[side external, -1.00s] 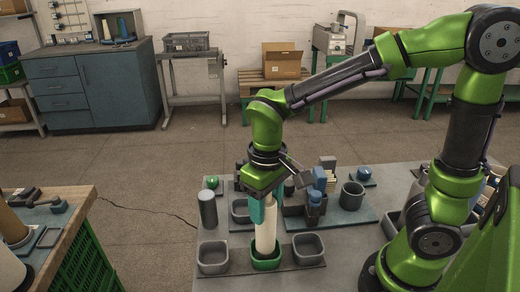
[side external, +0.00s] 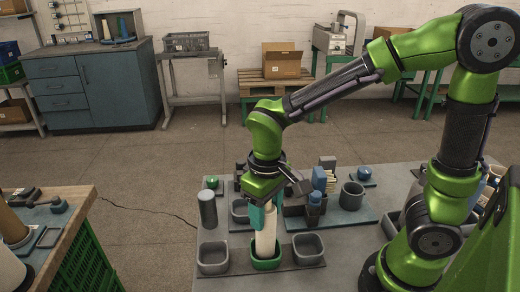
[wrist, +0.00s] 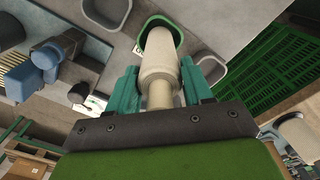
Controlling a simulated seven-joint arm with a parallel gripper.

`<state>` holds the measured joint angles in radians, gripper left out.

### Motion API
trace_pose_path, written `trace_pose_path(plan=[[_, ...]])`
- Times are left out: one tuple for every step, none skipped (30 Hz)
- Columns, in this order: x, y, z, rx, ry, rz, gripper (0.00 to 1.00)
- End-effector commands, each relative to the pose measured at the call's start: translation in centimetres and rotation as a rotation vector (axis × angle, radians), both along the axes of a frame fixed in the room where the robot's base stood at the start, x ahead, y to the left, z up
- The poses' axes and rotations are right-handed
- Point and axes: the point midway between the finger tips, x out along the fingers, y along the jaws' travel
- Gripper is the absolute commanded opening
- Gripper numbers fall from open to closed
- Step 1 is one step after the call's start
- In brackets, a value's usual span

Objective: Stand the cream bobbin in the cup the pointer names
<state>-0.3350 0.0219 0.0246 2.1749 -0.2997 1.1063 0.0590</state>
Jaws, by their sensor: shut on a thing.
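The cream bobbin (side external: 266,243) is upright, its lower end within the outline of the green cup (side external: 266,265), the middle one of a row of three. My gripper (side external: 263,217) points down and is shut on the bobbin's upper part. In the wrist view the bobbin (wrist: 158,62) lies between the teal fingers (wrist: 160,92), and its far end overlaps the green cup (wrist: 179,30). Whether it touches the cup floor is hidden. A grey cup stands on the left (side external: 213,258) and another on the right (side external: 308,248). I cannot make out the pointer.
A grey cylinder (side external: 207,208) stands behind the left cup. Blue blocks (side external: 319,180) and a dark round pot (side external: 352,195) stand behind the right cup. A wooden bench (side external: 55,240) with a green crate (side external: 90,262) is at the left, across a floor gap.

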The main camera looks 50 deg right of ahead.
Motion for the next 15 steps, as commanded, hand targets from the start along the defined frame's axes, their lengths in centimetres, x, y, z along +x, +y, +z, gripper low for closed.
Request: trace_pose_path(plan=[[0.0, 0.0, -0.1, 0.0, 0.0, 0.0, 0.19], [0.01, 0.0, -0.13, 0.0, 0.0, 0.0, 0.19], [0.01, 0.0, -0.14, 0.0, 0.0, 0.0, 0.19], [0.01, 0.0, -0.13, 0.0, -0.001, 0.0, 0.19], [0.01, 0.0, -0.13, 0.0, -0.001, 0.0, 0.19], [0.01, 0.0, -0.13, 0.0, -0.001, 0.0, 0.19], [0.01, 0.0, -0.12, 0.0, -0.001, 0.0, 0.19], [0.01, -0.01, -0.12, 0.0, -0.001, 0.0, 0.19], [0.01, -0.01, -0.12, 0.0, -0.001, 0.0, 0.19], [0.01, -0.01, -0.12, 0.0, -0.001, 0.0, 0.19], [0.01, -0.01, -0.12, 0.0, -0.001, 0.0, 0.52], [0.01, -0.01, -0.11, 0.0, -0.001, 0.0, 0.58], [0.01, -0.01, -0.11, 0.0, -0.001, 0.0, 0.63], [0.01, -0.01, -0.11, 0.0, -0.001, 0.0, 0.67], [0.01, -0.01, -0.11, 0.0, -0.001, 0.0, 0.73]])
